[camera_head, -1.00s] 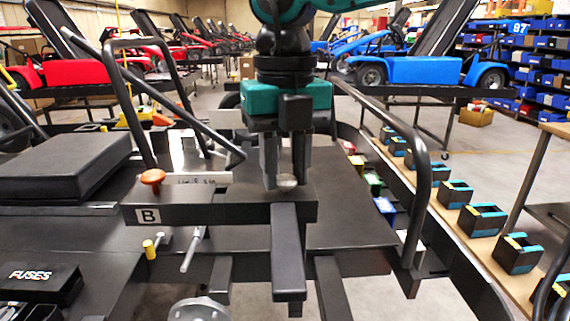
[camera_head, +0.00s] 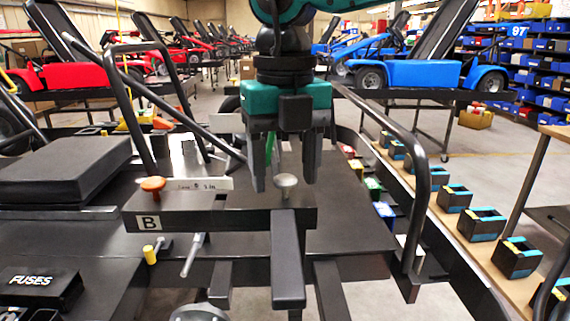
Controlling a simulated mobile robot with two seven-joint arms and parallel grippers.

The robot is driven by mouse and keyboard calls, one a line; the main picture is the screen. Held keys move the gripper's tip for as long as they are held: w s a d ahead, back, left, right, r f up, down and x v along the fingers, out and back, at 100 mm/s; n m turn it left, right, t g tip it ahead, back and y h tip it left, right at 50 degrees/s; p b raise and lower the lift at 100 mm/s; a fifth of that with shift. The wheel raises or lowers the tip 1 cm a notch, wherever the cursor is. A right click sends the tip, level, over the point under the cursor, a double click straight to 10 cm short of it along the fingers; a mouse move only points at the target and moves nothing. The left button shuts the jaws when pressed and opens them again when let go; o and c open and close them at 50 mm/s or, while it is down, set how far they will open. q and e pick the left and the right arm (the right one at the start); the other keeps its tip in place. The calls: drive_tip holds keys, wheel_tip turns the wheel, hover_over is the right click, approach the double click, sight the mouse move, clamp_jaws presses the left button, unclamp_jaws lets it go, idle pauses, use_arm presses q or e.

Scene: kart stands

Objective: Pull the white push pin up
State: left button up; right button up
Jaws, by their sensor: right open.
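The white push pin (camera_head: 286,181) stands upright on the dark bar marked B (camera_head: 240,217), near the bar's right end. Its pale round head is above the bar, with a short stem showing below it. My right gripper (camera_head: 284,186) is over the bar, pointing down and open. Its two fingers are spread wide on either side of the pin's head, with clear gaps, and hold nothing. My left gripper is not in view.
An orange knob (camera_head: 152,184) stands at the bar's left end, near a white label strip (camera_head: 200,184). A dark handle (camera_head: 287,255) projects toward me below the pin. A black seat pad (camera_head: 65,168) lies at left. A curved tube rail (camera_head: 425,180) stands at right.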

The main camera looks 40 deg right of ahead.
sight(285, 176)
wheel_tip(285, 176, up, 13)
drive_tip(key=p, duration=0.2)
idle(0.3)
